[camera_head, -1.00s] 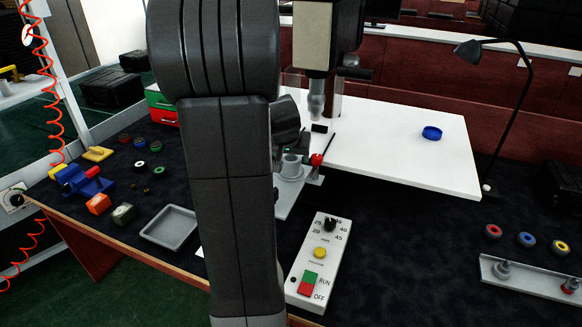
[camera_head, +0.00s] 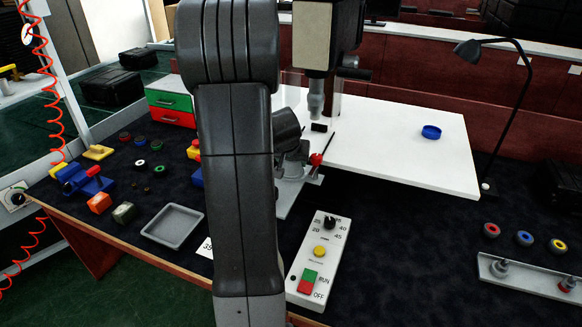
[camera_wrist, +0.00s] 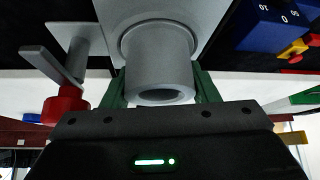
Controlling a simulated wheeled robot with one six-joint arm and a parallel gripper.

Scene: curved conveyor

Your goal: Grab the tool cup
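The grey, hollow, round tool cup (camera_wrist: 158,62) shows in the wrist view, standing on a flat grey plate (camera_wrist: 195,22). Its open end faces the camera. My gripper (camera_wrist: 160,85) has its two green fingers apart, one on each side of the cup. I see no clear sign of the fingers pressing on it. In the head view my gripper (camera_head: 290,150) is down at the machine's base plate (camera_head: 290,200), and my arm and gripper largely hide the cup there.
A red knob with a grey lever (camera_wrist: 62,102) stands close beside the cup. The machine's head (camera_head: 316,90) hangs above. A control box (camera_head: 318,258) lies in front, a grey tray (camera_head: 173,226) to the left, and a white board (camera_head: 400,150) with a blue ring behind right.

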